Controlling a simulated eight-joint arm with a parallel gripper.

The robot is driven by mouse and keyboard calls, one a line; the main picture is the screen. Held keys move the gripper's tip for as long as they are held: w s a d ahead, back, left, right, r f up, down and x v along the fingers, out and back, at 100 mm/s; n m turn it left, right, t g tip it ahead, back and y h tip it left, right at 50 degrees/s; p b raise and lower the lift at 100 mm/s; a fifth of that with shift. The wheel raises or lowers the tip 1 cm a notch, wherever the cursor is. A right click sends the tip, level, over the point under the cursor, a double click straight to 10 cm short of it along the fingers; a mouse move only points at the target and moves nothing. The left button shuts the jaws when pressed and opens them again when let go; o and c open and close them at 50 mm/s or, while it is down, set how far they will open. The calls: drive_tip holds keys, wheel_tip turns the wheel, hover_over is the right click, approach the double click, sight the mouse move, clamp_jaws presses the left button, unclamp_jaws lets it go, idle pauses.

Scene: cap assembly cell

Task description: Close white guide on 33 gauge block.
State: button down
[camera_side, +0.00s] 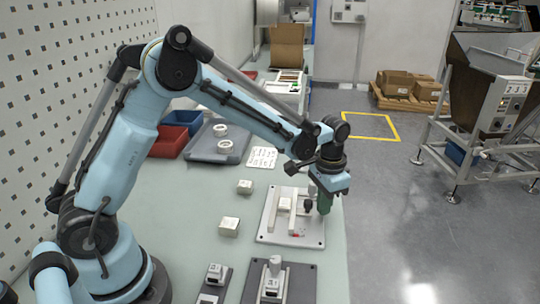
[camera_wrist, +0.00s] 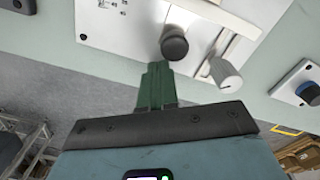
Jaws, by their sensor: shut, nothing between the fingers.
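A light fixture plate (camera_side: 268,236) lies on the bench, with white raised parts (camera_side: 285,204) and a black knob (camera_side: 308,204) on it. I cannot tell which white part is the guide, or read a 33 on any block. My gripper (camera_side: 324,208) points down at the plate's right side, its green fingers shut and empty. In the wrist view the fingertips (camera_wrist: 157,68) are just beside the black round knob (camera_wrist: 174,46); contact is unclear.
Two loose metal blocks (camera_side: 245,187) (camera_side: 229,227) sit left of the plate. Dark fixtures (camera_side: 303,284) (camera_side: 214,283) stand at the front. The bench's right edge is close to my gripper.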

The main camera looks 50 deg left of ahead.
drive_tip(key=shift+w+d, duration=0.45)
wheel_tip(320, 180, up, 7)
idle(0.6)
drive_tip(key=shift+r, duration=0.1)
drive_tip(key=s+a+r+n+t, duration=0.1)
drive_tip(key=s+a+r+t, duration=0.1)
drive_tip(key=s, duration=0.6)
drive_tip(key=s+a+r+n+t, duration=0.2)
drive_tip(key=s+a+r+t, duration=0.1)
drive_tip(key=s, duration=0.5)
drive_tip(key=shift+s+a+t, duration=0.3)
drive_tip(key=shift+a+t, duration=0.15)
drive_tip(key=shift+t, duration=0.65)
drive_tip(key=c, duration=1.8)
unclamp_jaws()
